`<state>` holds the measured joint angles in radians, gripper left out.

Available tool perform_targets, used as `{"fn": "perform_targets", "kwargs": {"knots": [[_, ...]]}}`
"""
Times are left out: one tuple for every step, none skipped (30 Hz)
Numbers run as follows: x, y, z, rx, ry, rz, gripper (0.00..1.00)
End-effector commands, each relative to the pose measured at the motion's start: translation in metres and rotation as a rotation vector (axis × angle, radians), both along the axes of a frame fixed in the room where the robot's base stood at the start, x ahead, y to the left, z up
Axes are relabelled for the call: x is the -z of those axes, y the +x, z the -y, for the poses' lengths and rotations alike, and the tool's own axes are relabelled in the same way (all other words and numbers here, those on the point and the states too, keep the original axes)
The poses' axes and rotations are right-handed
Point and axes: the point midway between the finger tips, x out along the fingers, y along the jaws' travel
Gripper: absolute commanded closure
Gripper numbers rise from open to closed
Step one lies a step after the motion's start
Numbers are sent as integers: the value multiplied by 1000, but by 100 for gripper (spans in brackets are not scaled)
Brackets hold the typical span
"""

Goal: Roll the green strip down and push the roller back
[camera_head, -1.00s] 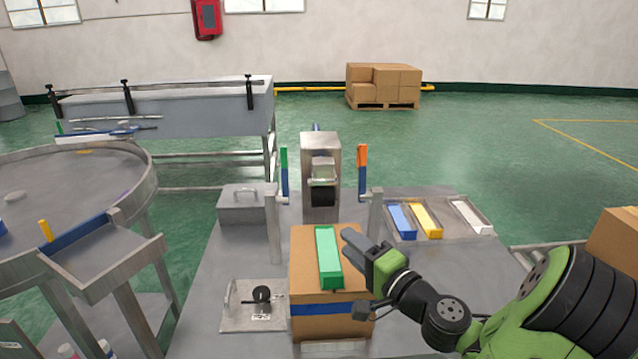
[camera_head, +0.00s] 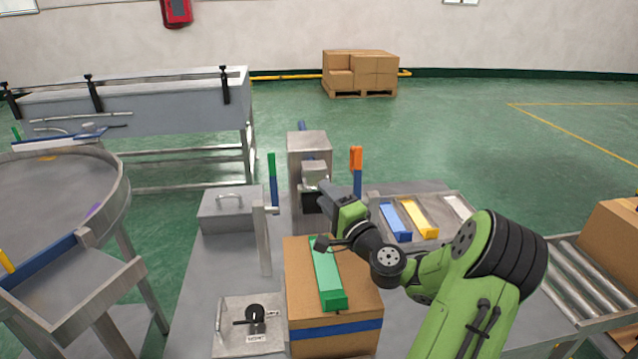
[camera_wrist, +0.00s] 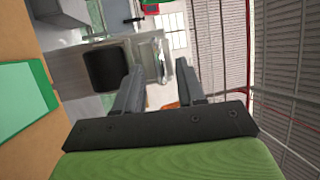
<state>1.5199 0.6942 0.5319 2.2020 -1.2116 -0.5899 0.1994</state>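The green strip (camera_head: 327,268) lies along the top of a cardboard box (camera_head: 302,265); its near end sits at the box's front edge. It also shows at the left of the wrist view (camera_wrist: 22,95). The metal roller device (camera_head: 308,150) stands behind the box, with a dark roller seen in the wrist view (camera_wrist: 103,69). My gripper (camera_head: 324,190) is in front of the device, above the box's far edge. In the wrist view its two fingers (camera_wrist: 163,85) are apart with nothing between them. The fingertips point towards the device; contact cannot be told.
A blue-and-green post (camera_head: 273,180) and an orange-and-blue post (camera_head: 356,172) flank the device. A tray (camera_head: 447,204) with blue, yellow and white strips is at right. A lidded metal box (camera_head: 227,212) and a black knob plate (camera_head: 252,318) are at left.

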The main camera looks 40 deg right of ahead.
Motion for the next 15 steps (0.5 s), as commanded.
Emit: {"fn": "perform_targets", "kwargs": {"knots": [[-5, 11, 1, -2, -3, 2, 61], [-5, 17, 2, -1, -3, 2, 61], [-6, 23, 4, -2, -1, 1, 61], [-6, 27, 5, -2, -2, 2, 61], [-6, 30, 6, 0, -1, 1, 61], [-6, 33, 7, 0, 0, 1, 61], [-7, 35, 7, 1, 0, 1, 61], [-7, 36, 7, 1, 0, 1, 61], [-6, 37, 8, 2, 0, 0, 61], [-6, 37, 8, 2, 1, 0, 61], [-6, 37, 8, 2, 1, 0, 61], [-6, 37, 8, 2, 1, 0, 61], [-6, 37, 8, 2, 1, -1, 61], [-6, 37, 8, 2, 1, -1, 61], [-6, 37, 8, 2, 0, -1, 61]]}}
